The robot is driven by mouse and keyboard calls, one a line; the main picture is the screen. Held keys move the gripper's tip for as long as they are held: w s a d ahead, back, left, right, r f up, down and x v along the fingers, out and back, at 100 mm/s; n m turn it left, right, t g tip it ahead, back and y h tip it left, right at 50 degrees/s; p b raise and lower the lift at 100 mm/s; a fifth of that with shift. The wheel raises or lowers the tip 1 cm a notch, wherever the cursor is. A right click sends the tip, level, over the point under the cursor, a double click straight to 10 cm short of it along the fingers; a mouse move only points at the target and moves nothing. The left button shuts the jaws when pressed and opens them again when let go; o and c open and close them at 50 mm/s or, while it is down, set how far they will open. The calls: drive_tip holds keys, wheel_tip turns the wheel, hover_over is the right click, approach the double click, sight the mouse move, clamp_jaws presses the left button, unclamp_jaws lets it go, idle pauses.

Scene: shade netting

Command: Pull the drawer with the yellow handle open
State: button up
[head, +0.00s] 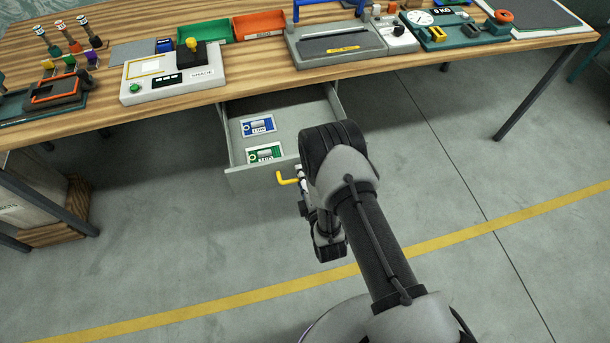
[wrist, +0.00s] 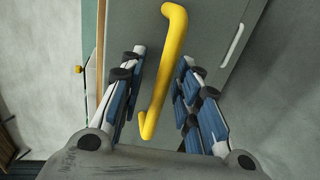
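The drawer (head: 236,158) is pulled out from under the wooden table, its inside showing in the head view. Its yellow handle (head: 285,180) sticks out from the front panel. In the wrist view the yellow handle (wrist: 174,60) runs diagonally between the blue-padded fingers of my gripper (wrist: 163,58). The fingers are apart, with a gap visible on both sides of the handle; it looks closer to the right finger. In the head view my arm hides most of my gripper (head: 300,175) and the drawer's right front part.
A blue-labelled item (head: 258,125) and a green-labelled item (head: 265,153) lie in the drawer. The table (head: 270,75) carries a scale (head: 175,75), bins and devices. A crate (head: 45,205) stands under the table's left end. The floor in front is clear.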

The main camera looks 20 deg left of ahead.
drive_tip(key=v, duration=0.7)
drive_tip(key=shift+s, duration=0.25)
drive_tip(key=shift+d, duration=0.15)
idle(0.3)
